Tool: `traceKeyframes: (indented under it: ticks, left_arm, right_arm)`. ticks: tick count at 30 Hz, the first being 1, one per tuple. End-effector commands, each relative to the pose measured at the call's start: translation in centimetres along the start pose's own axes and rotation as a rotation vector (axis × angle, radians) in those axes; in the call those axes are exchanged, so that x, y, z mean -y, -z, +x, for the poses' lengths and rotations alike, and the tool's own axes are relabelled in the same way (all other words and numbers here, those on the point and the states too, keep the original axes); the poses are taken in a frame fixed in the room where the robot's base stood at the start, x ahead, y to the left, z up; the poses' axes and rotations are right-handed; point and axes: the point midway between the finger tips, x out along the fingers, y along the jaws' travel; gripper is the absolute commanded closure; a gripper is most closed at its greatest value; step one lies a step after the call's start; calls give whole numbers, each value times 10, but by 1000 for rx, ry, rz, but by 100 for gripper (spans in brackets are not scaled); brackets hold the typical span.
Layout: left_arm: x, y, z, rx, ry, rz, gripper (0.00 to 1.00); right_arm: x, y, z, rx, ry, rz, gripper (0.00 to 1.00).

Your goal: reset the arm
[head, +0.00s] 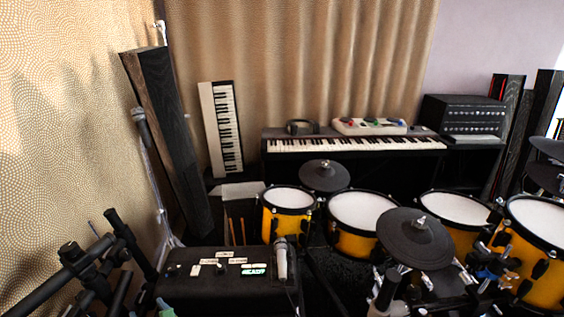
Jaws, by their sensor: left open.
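My left gripper (108,232) is at the lower left of the head view, dark and jointed, in front of the patterned wall. Its jaws are open and I see nothing held between them. Its outline is hard to separate from the dark bars around it. It is apart from the black case to its right. My right gripper cannot be made out in this view.
A black case (205,288) with labels is at the bottom, with a microphone (281,262) at its right side. A microphone stand (156,185) rises behind the left gripper. Yellow drums (362,222) and dark cymbals (414,236) crowd the right. A keyboard (350,145) is behind.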

Motion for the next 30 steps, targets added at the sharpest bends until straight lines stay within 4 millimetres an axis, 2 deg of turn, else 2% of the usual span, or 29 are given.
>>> traceKeyframes:
  ticks: [7, 8, 9, 11, 12, 14, 15, 18, 20, 21, 23, 24, 25, 30]
  left_arm:
    - [-98, -46, 58, 151, -154, 133, 31]
    - [-104, -31, 59, 108, -153, 103, 31]
    - [-113, -3, 60, 27, -151, 31, 31]
    - [-131, 36, 60, -88, -165, -91, 31]
    - [-144, 64, 57, -169, -184, -186, 31]
    - [-167, 107, 48, -291, -234, -354, 31]
    - [-183, 136, 38, -368, -282, -481, 31]
    - [-227, 201, 6, -522, -452, -844, 31]
    - [-255, 234, -18, -574, -588, -1100, 31]
    - [-275, 252, -34, -584, -691, -1286, 31]
    - [-308, 273, -60, -550, -855, -1595, 31]
    - [-332, 281, -75, -485, -964, -1815, 31]
    - [-303, 295, -88, -546, -969, -1816, 31]
    - [-226, 343, -164, -722, -1082, -1868, 31]
  right_arm:
    - [1, 0, 0, 0, 1, 0, 31]
    - [1, 0, 0, 1, 1, 0, 31]
    - [1, 0, 0, 1, 1, 0, 31]
    - [0, 0, 0, 1, 1, 0, 31]
    - [0, -1, 0, 1, 1, 0, 31]
    - [0, -1, 0, 2, 0, 0, 31]
    - [0, -1, 0, 2, 0, -1, 31]
    - [-1, -1, 0, 3, -1, -1, 31]
    - [-1, -2, 0, 3, -2, -1, 31]
    - [-2, -2, 0, 4, -2, -2, 31]
    - [-2, -2, 0, 4, -3, -2, 31]
    - [-2, -2, 0, 4, -3, -2, 31]
    - [-2, -2, 0, 4, -3, -2, 31]
    - [-2, -3, 0, 6, -3, -2, 31]
